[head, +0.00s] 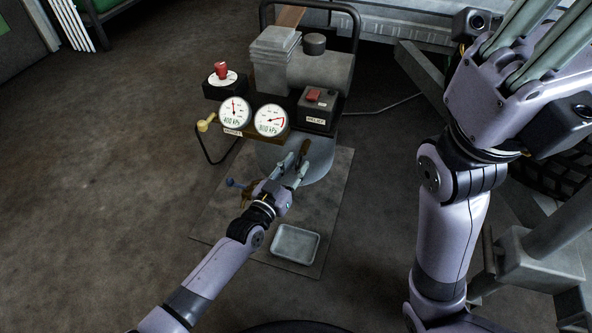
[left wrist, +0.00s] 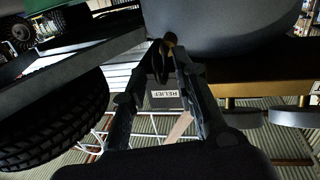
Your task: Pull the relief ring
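The compressor's round grey tank (head: 318,160) stands low on a mat in the head view. My left gripper (head: 297,156) reaches to its near side. In the left wrist view, a small brass fitting (left wrist: 170,40) shows under the tank, at the tips of my left gripper (left wrist: 168,58). Its fingers stand apart, with a gap between them. A dark narrow shape lies between the tips; I cannot tell whether it is the relief ring. A RELIEF label (left wrist: 164,93) shows between the fingers. My right gripper (head: 535,40) is raised at the upper right, its fingertips cut off.
Two gauges (head: 253,117), a red knob (head: 221,71), a black box with a red switch (head: 318,107) and a yellow-handled valve (head: 206,122) sit around the compressor. A blue-handled part (head: 236,183) and an empty tray (head: 295,244) are near my left arm. The left floor is clear.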

